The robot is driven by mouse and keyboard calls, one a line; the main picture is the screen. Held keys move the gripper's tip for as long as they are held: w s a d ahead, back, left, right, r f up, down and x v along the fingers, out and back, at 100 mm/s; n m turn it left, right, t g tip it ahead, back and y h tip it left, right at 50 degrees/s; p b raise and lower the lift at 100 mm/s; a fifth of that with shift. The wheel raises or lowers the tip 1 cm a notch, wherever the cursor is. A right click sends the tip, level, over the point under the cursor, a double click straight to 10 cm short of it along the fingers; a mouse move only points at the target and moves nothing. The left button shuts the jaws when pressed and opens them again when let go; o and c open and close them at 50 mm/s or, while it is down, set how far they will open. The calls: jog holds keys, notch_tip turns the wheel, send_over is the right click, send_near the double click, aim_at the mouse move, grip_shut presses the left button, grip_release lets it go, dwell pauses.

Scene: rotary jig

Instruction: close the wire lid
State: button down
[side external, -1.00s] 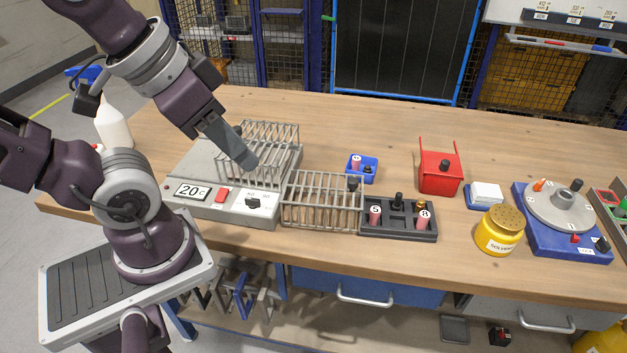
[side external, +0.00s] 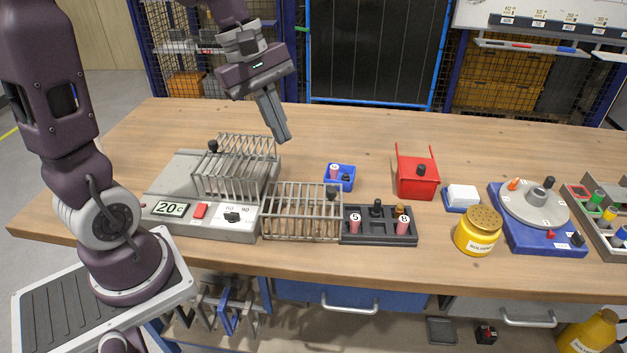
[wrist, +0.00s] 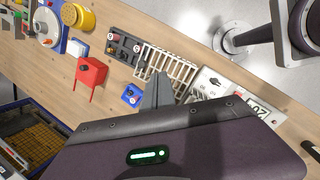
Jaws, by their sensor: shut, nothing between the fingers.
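A wire cage (side external: 232,180) stands on the grey heater (side external: 168,208). Bars with a black knob (side external: 213,146) at their left end rise over the back of it and appear to be its lid, standing up; the overlapping wires make its exact angle hard to tell. A second wire rack (side external: 302,212), with a black knob at its right, sits beside the heater and shows in the wrist view (wrist: 178,66). My gripper (side external: 284,140) is shut and empty, above the bench to the right of the cage, apart from it. In the wrist view my gripper (wrist: 162,76) hides part of the heater side.
A blue tray (side external: 340,187) with small pieces lies below and right of my gripper. A black block (side external: 379,238) with vials adjoins the second rack. A red box (side external: 416,186), yellow solvent jar (side external: 479,231) and blue rotary jig (side external: 537,235) stand right. The bench behind is clear.

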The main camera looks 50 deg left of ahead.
jog(key=w+a+f+n+h, duration=0.1)
jog(key=w+a+f+n, duration=0.3)
jog(key=a+f+n, duration=0.15)
send_near(325, 197)
jog(key=shift+n, duration=0.45)
jog(key=f, duration=0.1)
jog(key=a+f, duration=0.1)
jog(key=f, duration=0.1)
jog(key=s+a+f, duration=0.1)
jog(key=shift+s+f, duration=0.1)
jog(key=shift+f, duration=0.1)
jog(key=d, duration=0.1)
jog(key=w+d, duration=0.1)
jog(key=d, duration=0.1)
jog(key=shift+w+f, duration=0.1)
jog(key=shift+w, duration=0.2)
jog(key=shift+w+d, duration=0.15)
jog(key=shift+d, duration=0.2)
jog(key=shift+w, duration=0.1)
jog(key=w+d, duration=1.1)
jog(key=w, duration=0.2)
jog(key=shift+d, duration=0.15)
